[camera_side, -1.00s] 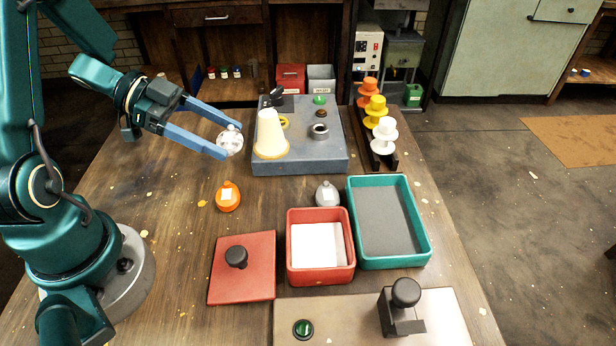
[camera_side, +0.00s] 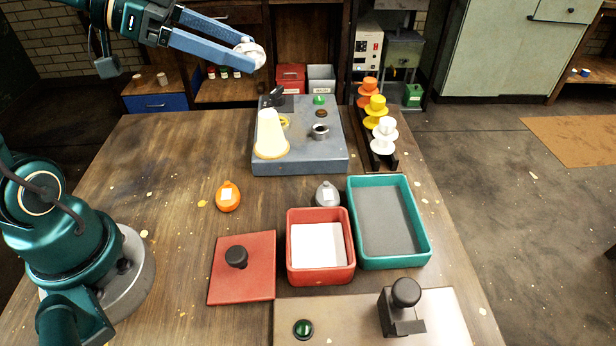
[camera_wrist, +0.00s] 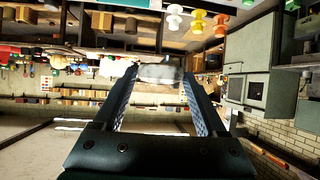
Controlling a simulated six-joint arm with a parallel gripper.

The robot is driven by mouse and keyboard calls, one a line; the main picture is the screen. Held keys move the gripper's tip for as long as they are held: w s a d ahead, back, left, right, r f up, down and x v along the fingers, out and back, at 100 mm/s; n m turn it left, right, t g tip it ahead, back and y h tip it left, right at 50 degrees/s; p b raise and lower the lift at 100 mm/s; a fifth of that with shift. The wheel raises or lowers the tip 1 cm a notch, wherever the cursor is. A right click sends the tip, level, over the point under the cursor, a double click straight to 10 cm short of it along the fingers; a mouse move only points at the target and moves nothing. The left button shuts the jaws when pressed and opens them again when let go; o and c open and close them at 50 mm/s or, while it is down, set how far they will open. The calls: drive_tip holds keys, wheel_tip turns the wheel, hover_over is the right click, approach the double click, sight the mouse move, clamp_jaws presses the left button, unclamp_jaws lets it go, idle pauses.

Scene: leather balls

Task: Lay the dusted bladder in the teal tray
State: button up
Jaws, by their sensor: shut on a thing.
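My gripper (camera_side: 246,53) is shut on a pale, whitish bladder (camera_side: 251,56), held high in the air above the back of the bench. In the wrist view the bladder (camera_wrist: 160,74) sits between the fingertips, pale and partly washed out by light. The teal tray (camera_side: 424,244) stands on the right of the bench with a bare grey floor and nothing in it. The gripper is well above the tray, behind it and to its left.
A red box (camera_side: 321,276) with a white lining stands left of the tray. Its red lid (camera_side: 255,278) lies beside it. An orange ball (camera_side: 228,198) and a grey ball (camera_side: 327,196) sit on the bench. A blue-grey block (camera_side: 310,155) carries a cream cone (camera_side: 270,135). A rack of coloured spools stands at the back right.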

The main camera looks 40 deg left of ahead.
wheel_tip(320, 180, up, 2)
drive_tip(key=w+a+r+n+t+y, duration=0.1)
drive_tip(key=a+n+t+y, duration=0.1)
drive_tip(key=n+y, duration=0.1)
drive_tip(key=m+g+h, duration=0.4)
drive_tip(key=m+h, duration=0.1)
drive_tip(key=m, duration=0.1)
hover_over(398, 222)
drive_tip(key=s+a, duration=0.3)
drive_tip(key=a, duration=0.1)
drive_tip(key=f, duration=2.1)
drive_tip(key=shift+w+d+f, duration=0.2)
drive_tip(key=shift+d, duration=0.05)
drive_tip(key=shift+f, duration=2)
drive_tip(key=shift+f, duration=0.15)
